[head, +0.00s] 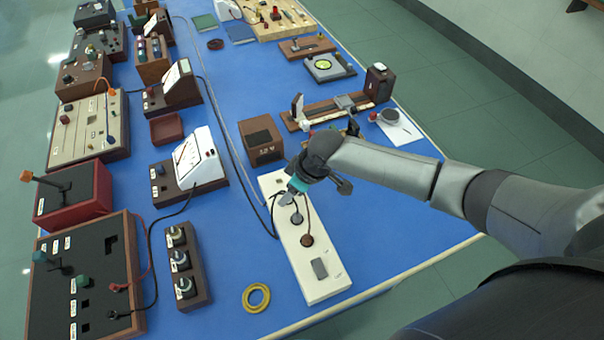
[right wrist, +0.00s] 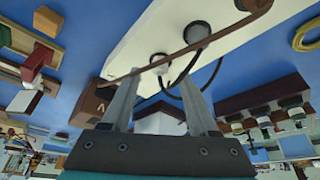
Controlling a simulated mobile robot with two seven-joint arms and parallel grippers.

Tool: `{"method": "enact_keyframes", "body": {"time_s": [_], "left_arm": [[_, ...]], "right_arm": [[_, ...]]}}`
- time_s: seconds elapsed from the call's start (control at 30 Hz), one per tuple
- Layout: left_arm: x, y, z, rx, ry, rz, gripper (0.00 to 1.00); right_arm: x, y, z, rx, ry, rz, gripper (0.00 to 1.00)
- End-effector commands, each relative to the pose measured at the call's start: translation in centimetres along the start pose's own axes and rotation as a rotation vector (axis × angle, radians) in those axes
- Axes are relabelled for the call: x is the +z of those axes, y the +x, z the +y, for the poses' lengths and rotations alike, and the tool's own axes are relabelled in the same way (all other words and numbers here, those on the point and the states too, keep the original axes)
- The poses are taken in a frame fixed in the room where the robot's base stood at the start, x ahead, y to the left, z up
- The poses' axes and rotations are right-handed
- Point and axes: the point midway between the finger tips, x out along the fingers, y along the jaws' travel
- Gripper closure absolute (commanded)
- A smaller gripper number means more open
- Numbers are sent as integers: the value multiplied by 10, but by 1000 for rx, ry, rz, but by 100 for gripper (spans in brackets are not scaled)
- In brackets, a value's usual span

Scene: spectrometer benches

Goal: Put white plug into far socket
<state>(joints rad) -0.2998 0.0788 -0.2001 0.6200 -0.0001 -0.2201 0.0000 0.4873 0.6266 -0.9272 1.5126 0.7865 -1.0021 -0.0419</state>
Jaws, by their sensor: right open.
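The long white socket strip (head: 318,287) lies near the table's right edge; it also shows in the right wrist view (right wrist: 130,52). A grey round fitting (head: 297,218) and a dark brown one (head: 307,240) sit along it, with cords. My left gripper is not in view.
A brown box (head: 262,141) stands just beyond the strip. A white-faced meter (head: 200,160) and a three-knob block (head: 183,265) stand to the left. A yellow ring (head: 256,298) lies near the front. Black and brown cords loop around the strip. Blue table right of the strip is clear.

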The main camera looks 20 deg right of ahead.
Motion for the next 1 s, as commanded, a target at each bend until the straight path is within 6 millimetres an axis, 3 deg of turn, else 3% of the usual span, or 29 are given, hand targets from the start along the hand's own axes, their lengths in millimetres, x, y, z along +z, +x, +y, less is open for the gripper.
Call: {"method": "enact_keyframes", "body": {"time_s": [0.6,0.8,1.0], "left_arm": [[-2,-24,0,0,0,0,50],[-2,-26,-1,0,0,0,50],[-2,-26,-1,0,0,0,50]], "right_arm": [[0,-116,1,2,0,0,40],[0,-137,0,1,0,0,40],[0,-142,0,0,1,-1,40]]}}
